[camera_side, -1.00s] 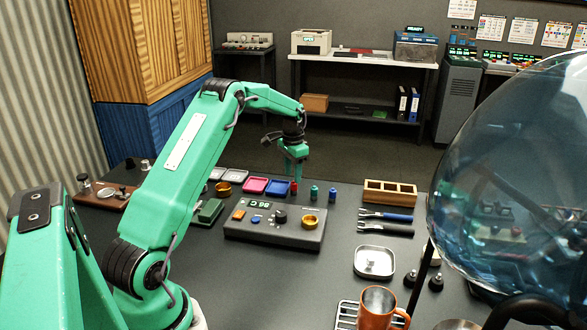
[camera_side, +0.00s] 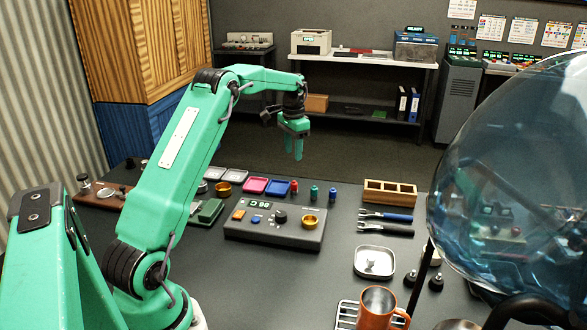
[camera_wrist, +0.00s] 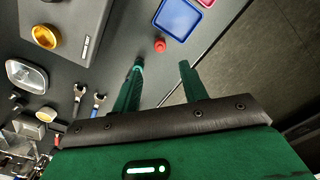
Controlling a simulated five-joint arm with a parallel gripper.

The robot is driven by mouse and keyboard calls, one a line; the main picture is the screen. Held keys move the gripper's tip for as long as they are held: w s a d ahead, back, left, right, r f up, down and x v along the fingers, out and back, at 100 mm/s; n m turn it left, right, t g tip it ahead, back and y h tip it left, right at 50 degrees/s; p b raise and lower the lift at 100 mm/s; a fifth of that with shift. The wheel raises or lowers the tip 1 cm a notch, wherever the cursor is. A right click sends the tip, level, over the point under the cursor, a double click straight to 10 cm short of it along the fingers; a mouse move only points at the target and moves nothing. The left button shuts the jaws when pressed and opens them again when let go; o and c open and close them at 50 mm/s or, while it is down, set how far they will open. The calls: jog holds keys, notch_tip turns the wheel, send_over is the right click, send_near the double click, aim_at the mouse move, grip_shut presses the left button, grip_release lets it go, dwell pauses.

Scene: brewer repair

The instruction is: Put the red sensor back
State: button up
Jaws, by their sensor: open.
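The red sensor (camera_side: 294,187) is a small cylinder standing upright on the dark table, just right of the blue tray (camera_side: 279,187). In the wrist view the red sensor (camera_wrist: 159,45) shows beyond my fingertips, near the corner of the blue tray (camera_wrist: 178,18). My gripper (camera_side: 293,150) is above the red sensor, pointing down, clear of it and empty. Its fingers (camera_wrist: 162,66) are apart in the wrist view. A green sensor (camera_side: 314,193) and a blue one (camera_side: 332,195) stand in a row to the right of the red one.
A grey control box (camera_side: 275,222) with a brass cup (camera_side: 310,222) lies in front of the sensors. A wooden compartment rack (camera_side: 390,193) and wrenches (camera_side: 385,216) are to the right. A pink tray (camera_side: 255,185) is left of the blue one. A large glass globe (camera_side: 510,180) blocks the right side.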

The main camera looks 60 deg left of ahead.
jog(key=s+d+r+t, duration=0.1)
jog(key=s+d+r, duration=0.5)
jog(key=d, duration=0.4)
jog(key=s+d+r+t, duration=0.2)
jog(key=s+d+r, duration=0.1)
jog(key=d+r, duration=0.6)
jog(key=s+d+f+t, duration=0.1)
jog(key=s+d+f, duration=0.1)
jog(key=s+d, duration=0.4)
jog(key=s+d+f+t, duration=0.1)
jog(key=s+d, duration=0.5)
jog(key=s, duration=0.6)
jog(key=shift+s+d+f+t, duration=0.3)
jog(key=shift+d+f, duration=0.1)
jog(key=shift+f, duration=0.15)
